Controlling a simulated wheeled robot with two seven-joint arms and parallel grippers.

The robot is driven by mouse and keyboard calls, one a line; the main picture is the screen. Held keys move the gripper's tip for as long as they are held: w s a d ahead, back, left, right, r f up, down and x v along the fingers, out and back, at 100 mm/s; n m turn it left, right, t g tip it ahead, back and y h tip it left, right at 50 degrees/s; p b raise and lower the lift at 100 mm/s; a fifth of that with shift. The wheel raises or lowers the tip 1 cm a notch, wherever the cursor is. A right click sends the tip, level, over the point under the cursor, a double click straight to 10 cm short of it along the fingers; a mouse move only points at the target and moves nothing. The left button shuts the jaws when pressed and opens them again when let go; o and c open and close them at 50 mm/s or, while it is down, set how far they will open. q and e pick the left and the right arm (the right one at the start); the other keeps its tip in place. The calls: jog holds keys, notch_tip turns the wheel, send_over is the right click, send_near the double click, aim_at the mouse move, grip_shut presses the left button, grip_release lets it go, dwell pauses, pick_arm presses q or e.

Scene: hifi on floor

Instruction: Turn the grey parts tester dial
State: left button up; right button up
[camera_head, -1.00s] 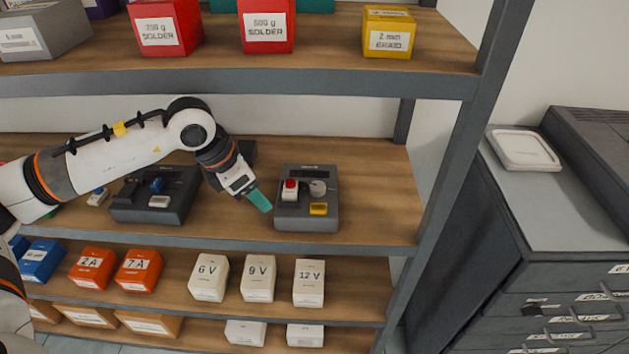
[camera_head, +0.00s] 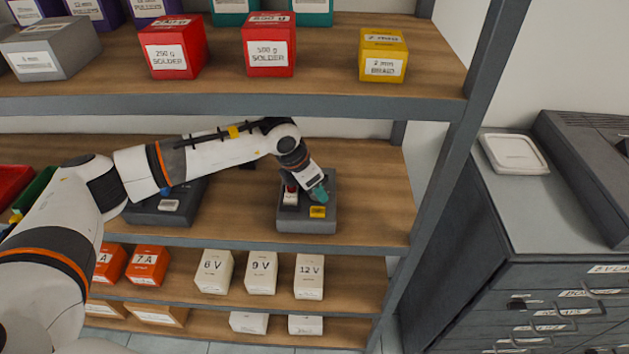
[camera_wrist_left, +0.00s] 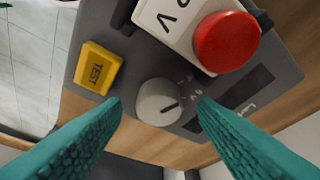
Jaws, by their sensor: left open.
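The grey parts tester (camera_head: 305,224) stands on the middle shelf. Its dial (camera_wrist_left: 159,102) is a light grey round knob with a dark pointer line, seen in the left wrist view between my fingertips. My left gripper (camera_head: 320,192) is over the tester and hides the dial in the head view. In the left wrist view the open teal fingers (camera_wrist_left: 158,106) stand on either side of the dial; I cannot tell whether they touch it. A yellow TEST button (camera_wrist_left: 97,68) and a white block with a red button (camera_wrist_left: 227,42) are beside the dial. My right gripper is not in view.
Another dark device (camera_head: 172,206) stands left of the tester, partly behind my left arm. The upper shelf (camera_head: 230,104) runs above my arm. A shelf post (camera_head: 440,170) stands to the right. White boxes (camera_head: 261,273) are on the shelf below.

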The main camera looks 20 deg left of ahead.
pick_arm(q)
jog(key=shift+w+d+f, duration=0.1)
jog(key=shift+d+f, duration=0.05)
jog(key=shift+f, duration=0.2)
